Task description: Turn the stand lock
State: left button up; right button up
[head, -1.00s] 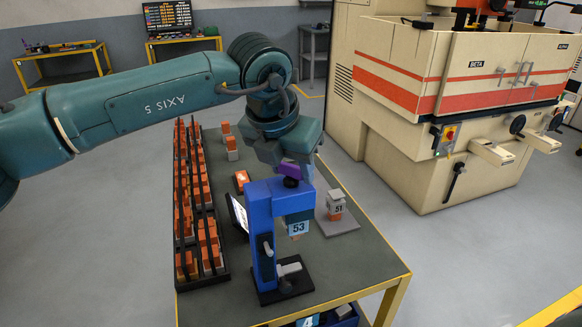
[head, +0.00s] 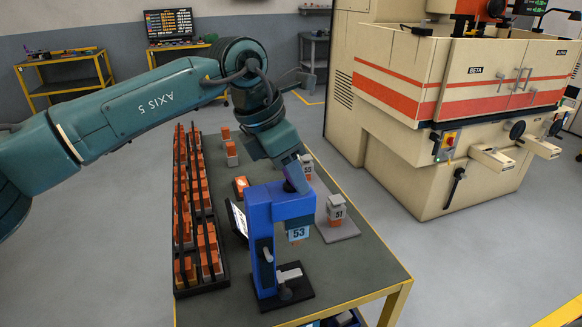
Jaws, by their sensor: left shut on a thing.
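The blue stand (head: 258,222) stands upright on a black base on the table. An electrode in a grey holder marked 53 (head: 298,233) hangs under its top arm. The stand lock (head: 289,187) is a small dark knob on top of the stand, mostly hidden by my gripper. My left gripper (head: 294,180), with purple fingers, reaches down at a slant from above and is shut on the lock. Its fingertips are small and partly hidden. My right gripper is out of view.
The table's front right is clear. The BETA machine (head: 455,150) stands beyond.

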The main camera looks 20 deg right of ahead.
pick_arm(q)
jog(key=shift+r, duration=0.1)
dwell(0.4)
jog(key=o, duration=1)
jog(key=b+v, duration=0.1)
jog(key=v, duration=1.2)
